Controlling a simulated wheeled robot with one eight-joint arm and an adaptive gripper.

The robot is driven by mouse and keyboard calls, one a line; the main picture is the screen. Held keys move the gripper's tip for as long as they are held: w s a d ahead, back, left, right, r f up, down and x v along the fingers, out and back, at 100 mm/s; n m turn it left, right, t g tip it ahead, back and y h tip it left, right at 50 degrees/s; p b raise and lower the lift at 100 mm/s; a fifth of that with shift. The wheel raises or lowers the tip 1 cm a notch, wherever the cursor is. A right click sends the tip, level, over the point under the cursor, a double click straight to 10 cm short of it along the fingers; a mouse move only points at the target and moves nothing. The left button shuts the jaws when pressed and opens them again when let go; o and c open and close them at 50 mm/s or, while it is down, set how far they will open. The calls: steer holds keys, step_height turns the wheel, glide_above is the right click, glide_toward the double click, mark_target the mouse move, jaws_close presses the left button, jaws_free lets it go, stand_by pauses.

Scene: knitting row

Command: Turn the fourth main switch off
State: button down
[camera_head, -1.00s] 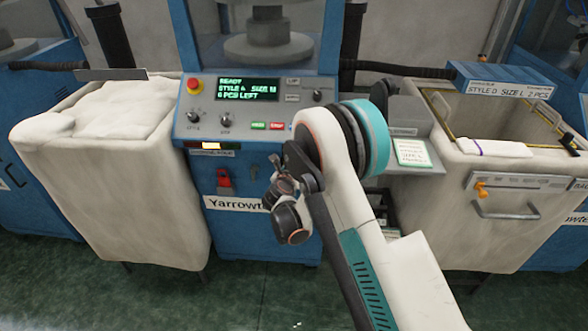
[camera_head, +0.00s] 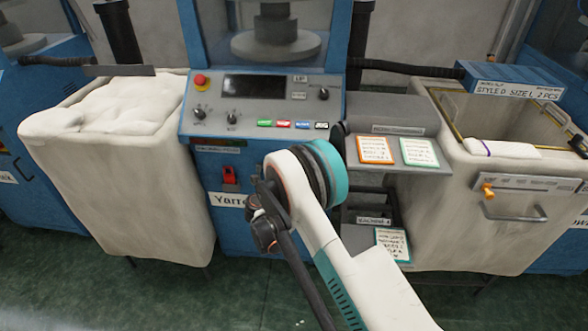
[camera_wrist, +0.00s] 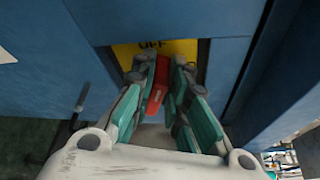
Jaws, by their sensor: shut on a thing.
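In the wrist view, my gripper (camera_wrist: 160,95) has its two teal-padded fingers on either side of a red switch handle (camera_wrist: 157,98). It is shut on this handle. Behind the handle is a yellow plate (camera_wrist: 180,48) reading "OFF", set between blue panels; the handle's exact angle is partly hidden by the fingers. In the head view, my arm reaches to the front of the blue machine (camera_head: 205,160), and my fingers are hidden. A red part (camera_head: 229,174) shows on this machine's front, above its nameplate. The machine's display (camera_head: 254,86) is dark.
A cream fabric-covered bin (camera_head: 125,180) stands left of the machine. An open bin (camera_head: 450,220) with a folded white piece stands right. Between lies a grey shelf with orange (camera_head: 376,150) and green (camera_head: 419,152) cards. A red-topped stop button (camera_head: 201,81) is on the panel.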

steer(key=shift+w+d+f+n+t+h, duration=0.1)
steer(key=shift+f+n+t+h, duration=0.2)
steer(key=shift+n, duration=0.6)
steer(key=shift+d+f+n+t+h, duration=0.1)
steer(key=shift+f+n+t+h, duration=0.2)
steer(key=shift+n, duration=0.6)
steer(key=shift+r, duration=0.1)
steer(key=c, duration=1.6)
jaws_free()
steer(key=v, duration=1.2)
